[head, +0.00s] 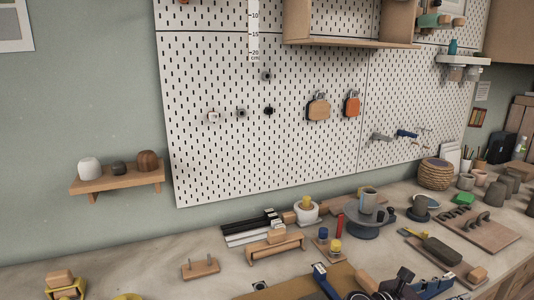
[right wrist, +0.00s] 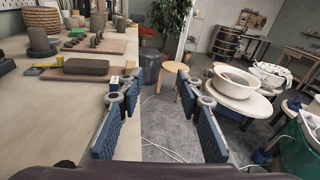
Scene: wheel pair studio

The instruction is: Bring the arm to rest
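My right gripper (right wrist: 158,92) is open and empty in the right wrist view, its two blue-padded fingers spread wide apart, with the worktop edge on the left and open floor seen between and beyond them. In the head view the right gripper (head: 380,283) shows at the bottom edge, partly cut off, over the front of the workbench (head: 130,275). No object lies between its fingers. My left gripper is not in either view.
A wooden rack (head: 274,245), a small peg block (head: 200,268) and a round grey stand (head: 365,222) with a mug on it are on the bench. A board with dark handles (head: 478,228) lies at right. A white basin (right wrist: 234,82) stands beyond the gripper.

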